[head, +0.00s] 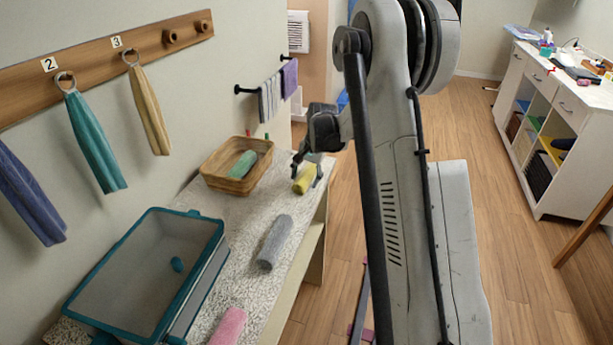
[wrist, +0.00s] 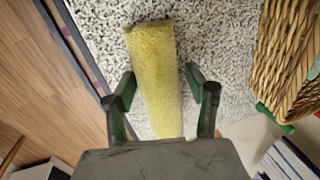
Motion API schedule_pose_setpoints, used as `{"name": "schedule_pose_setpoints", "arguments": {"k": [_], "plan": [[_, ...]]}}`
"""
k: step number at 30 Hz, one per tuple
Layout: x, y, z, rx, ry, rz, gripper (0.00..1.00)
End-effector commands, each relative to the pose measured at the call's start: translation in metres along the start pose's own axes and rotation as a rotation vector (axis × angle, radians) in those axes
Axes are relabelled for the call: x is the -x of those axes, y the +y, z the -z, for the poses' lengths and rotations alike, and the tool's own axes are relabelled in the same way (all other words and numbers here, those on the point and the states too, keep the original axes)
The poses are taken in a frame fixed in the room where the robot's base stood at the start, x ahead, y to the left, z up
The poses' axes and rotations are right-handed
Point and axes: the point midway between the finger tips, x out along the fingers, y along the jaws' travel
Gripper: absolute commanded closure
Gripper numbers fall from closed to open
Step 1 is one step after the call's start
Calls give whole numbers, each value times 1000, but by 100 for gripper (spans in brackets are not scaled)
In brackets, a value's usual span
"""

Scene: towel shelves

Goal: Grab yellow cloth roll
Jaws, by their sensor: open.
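The yellow cloth roll (head: 304,179) lies on the speckled counter near its far right edge, in the head view. In the wrist view the yellow cloth roll (wrist: 156,80) runs lengthwise away from my gripper, its near end close to the palm. My gripper (head: 308,166) is at the roll, coming from above. In the wrist view my gripper (wrist: 161,88) is open, with one finger on each side of the roll. A narrow gap shows at each side; the roll's underside is hidden.
A wicker basket (head: 212,183) holding a green roll (head: 243,164) stands left of the yellow roll. A grey roll (head: 274,242), a pink roll (head: 228,326) and a teal-rimmed bin (head: 216,226) are nearer on the counter (head: 250,207). Towels hang on the wall.

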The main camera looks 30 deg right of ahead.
Motion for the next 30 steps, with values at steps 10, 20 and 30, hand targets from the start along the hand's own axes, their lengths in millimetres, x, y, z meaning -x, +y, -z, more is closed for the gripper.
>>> {"name": "schedule_pose_setpoints", "arguments": {"k": [10, 20, 30], "plan": [[0, 0, 0, 0, 0, 0, 82], [1, 0, 0, 0, 0, 0, 87], [33, -7, 0, 0, 0, 0, 87]]}}
